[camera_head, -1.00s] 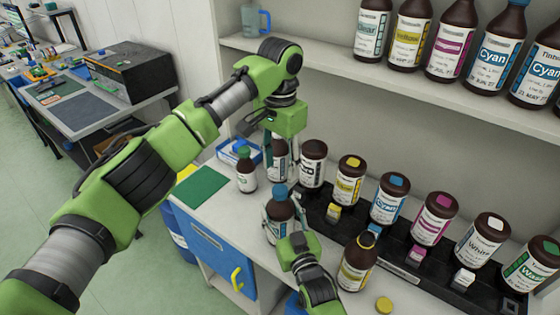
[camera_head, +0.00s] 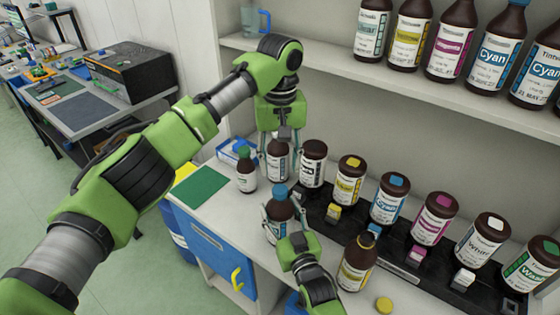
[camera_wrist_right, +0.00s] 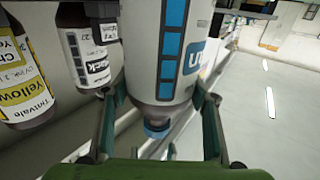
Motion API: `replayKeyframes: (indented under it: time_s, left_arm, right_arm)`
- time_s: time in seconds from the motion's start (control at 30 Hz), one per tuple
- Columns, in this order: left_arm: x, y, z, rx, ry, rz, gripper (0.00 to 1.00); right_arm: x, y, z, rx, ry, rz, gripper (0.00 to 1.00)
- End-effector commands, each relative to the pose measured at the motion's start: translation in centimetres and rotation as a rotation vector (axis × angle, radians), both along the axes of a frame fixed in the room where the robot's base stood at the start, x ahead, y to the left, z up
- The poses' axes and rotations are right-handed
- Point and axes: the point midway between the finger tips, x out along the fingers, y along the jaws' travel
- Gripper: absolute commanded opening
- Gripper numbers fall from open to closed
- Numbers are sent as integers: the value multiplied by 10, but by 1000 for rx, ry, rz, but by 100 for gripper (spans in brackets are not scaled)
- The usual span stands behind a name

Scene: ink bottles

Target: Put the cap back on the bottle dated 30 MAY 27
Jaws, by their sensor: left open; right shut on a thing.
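A brown bottle with a yellow label (camera_head: 357,265) stands at the front of the bench, its top dark with no cap seen. A loose yellow cap (camera_head: 384,304) lies on the bench beside it. My right gripper (camera_head: 280,218) is shut on a brown bottle with a blue cap (camera_head: 281,192); the bottle fills the right wrist view (camera_wrist_right: 172,50), its blue cap toward the bottom. My left gripper (camera_head: 277,150) is open, pointing down, its fingers around the upper part of a dark bottle (camera_head: 278,168) further back.
A green-capped bottle (camera_head: 246,170) stands left of my left gripper. A black rack (camera_head: 400,255) with several large ink bottles runs along the right. A shelf (camera_head: 450,92) with bottles hangs above. A green mat (camera_head: 202,188) leaves free room at left.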

Motion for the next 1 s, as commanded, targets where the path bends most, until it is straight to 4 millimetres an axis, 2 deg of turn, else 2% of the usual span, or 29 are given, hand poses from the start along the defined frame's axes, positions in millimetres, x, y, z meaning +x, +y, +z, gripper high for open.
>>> replayKeyframes:
  time_s: [0.17, 0.4, 0.6, 1.0]
  left_arm:
    - [0, 1, -14, 2, 1, -1, 43]
    - [-1, 1, -52, 1, 2, -1, 43]
    - [0, 0, -74, 1, 1, -1, 43]
    - [0, 0, -80, 0, 0, -2, 43]
  right_arm:
    - [0, 0, 1, 1, -3, 0, 0]
    - [0, 0, 1, 1, -3, 0, 0]
    - [0, 0, 1, 1, -3, 0, 0]
    - [0, 0, 1, 1, -3, 0, 0]
